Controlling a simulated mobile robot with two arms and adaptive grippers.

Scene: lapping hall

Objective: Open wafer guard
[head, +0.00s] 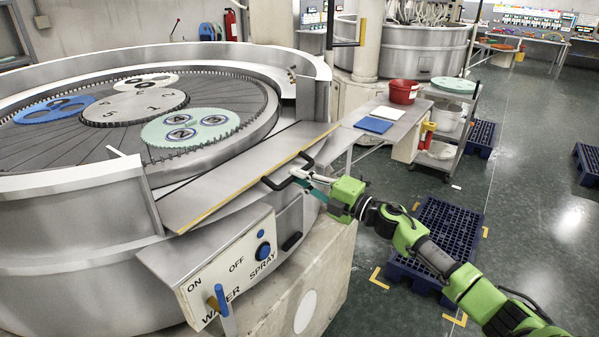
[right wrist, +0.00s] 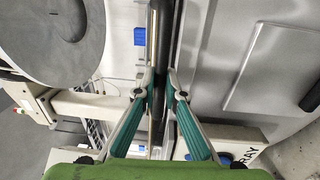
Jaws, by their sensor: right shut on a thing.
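The wafer guard (head: 232,178) is a flat grey metal panel with a yellow front edge, lying across the front opening of the big round lapping machine. Its black bar handle (head: 272,184) stands on the front edge. My right gripper (head: 300,174) reaches in from the right and is shut on the handle. In the right wrist view the dark handle bar (right wrist: 163,38) runs between the fingertips of my right gripper (right wrist: 158,84). My left gripper is not in view.
Behind the guard is the lapping plate (head: 70,135) with discs on it. Below is a control box (head: 235,272) with a blue knob. A side table (head: 385,122) with a red bucket (head: 404,91) stands to the right. Blue pallets (head: 440,235) lie on the floor near my right arm.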

